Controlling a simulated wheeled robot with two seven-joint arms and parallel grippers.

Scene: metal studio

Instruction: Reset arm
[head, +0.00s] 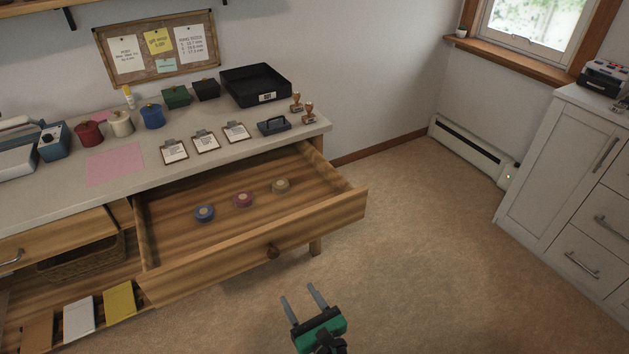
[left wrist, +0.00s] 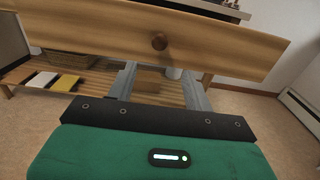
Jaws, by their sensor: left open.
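My left gripper (head: 304,301) is at the bottom middle of the head view, in front of the desk and apart from it. Its two grey fingers are spread with nothing between them. In the left wrist view the open fingers (left wrist: 158,82) point toward the front of a pulled-out wooden drawer (left wrist: 95,32) with a round knob (left wrist: 159,41). The drawer front (head: 215,270) also shows in the head view, to the left of the gripper and beyond it. My right gripper is in neither view.
The open drawer holds blue (head: 204,213), pink (head: 243,200) and tan (head: 280,186) rolls. The desk top (head: 60,196) bears pots, clipboards, stamps and a black tray (head: 256,86). A white cabinet (head: 560,165) stands at right. Carpet (head: 440,250) between is clear.

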